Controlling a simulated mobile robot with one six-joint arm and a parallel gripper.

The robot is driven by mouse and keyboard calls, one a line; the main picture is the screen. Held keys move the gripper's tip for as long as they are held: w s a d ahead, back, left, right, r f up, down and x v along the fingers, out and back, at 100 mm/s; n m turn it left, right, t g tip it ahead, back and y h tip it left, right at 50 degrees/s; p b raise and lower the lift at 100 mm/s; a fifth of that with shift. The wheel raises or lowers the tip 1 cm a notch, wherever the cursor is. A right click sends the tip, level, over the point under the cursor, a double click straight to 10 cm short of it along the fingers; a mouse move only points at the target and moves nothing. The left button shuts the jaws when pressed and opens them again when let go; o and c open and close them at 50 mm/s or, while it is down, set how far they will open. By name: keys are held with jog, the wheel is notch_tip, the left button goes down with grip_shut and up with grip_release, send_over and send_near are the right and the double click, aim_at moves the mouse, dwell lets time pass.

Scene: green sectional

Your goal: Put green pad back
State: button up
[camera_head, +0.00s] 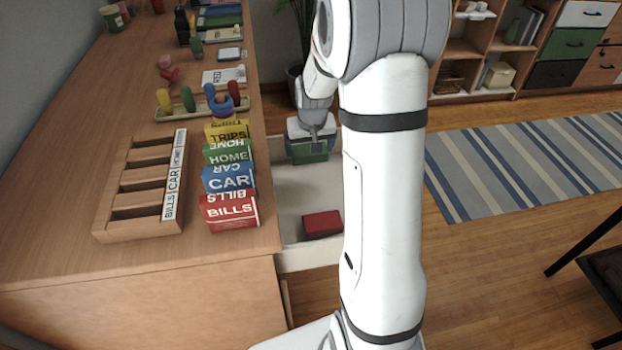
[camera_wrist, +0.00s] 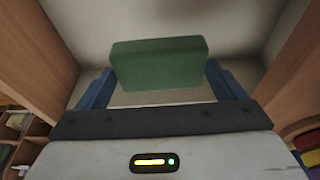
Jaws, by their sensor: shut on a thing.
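The green pad (camera_wrist: 160,62) is a small block between the two blue fingers of my gripper (camera_wrist: 157,88) in the wrist view. My gripper is shut on it. In the head view the green pad (camera_head: 310,153) shows under my gripper (camera_head: 311,142), over the far part of an open drawer (camera_head: 290,190). I cannot tell whether the pad touches the drawer floor. My arm hides part of the drawer's right side.
A red pad (camera_head: 321,223) lies in the near part of the drawer. On the desk beside the drawer stand labelled card packs (camera_head: 229,212), a wooden slotted rack (camera_head: 140,225) and a peg stand (camera_head: 180,113). The drawer floor between the pads is clear.

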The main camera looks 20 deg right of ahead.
aim_at(312, 157)
notch_tip(312, 157, down, 10)
jog(key=shift+s+d+r+b, duration=0.1)
jog(key=shift+d+r+b, duration=0.1)
jog(key=shift+b, duration=0.8)
jog(key=o, duration=0.6)
jog(key=shift+r, duration=0.15)
jog(key=p+v, duration=0.2)
jog(key=v, duration=0.9)
jog(key=shift+s+r+p, duration=0.1)
jog(key=shift+r+p, duration=0.2)
jog(key=shift+r, duration=0.05)
jog(key=s+a+r, duration=0.2)
jog(key=s+a, duration=0.1)
jog(key=s, duration=0.4)
jog(key=s+a+r+n+g, duration=0.1)
jog(key=s+a+r, duration=0.2)
jog(key=s, duration=0.4)
jog(key=s+a+r+n, duration=0.1)
jog(key=s+a+r, duration=0.2)
jog(key=s, duration=0.5)
jog(key=shift+a+r+g+y, duration=0.25)
jog(key=shift+a+g+y, duration=0.05)
jog(key=shift+a, duration=0.1)
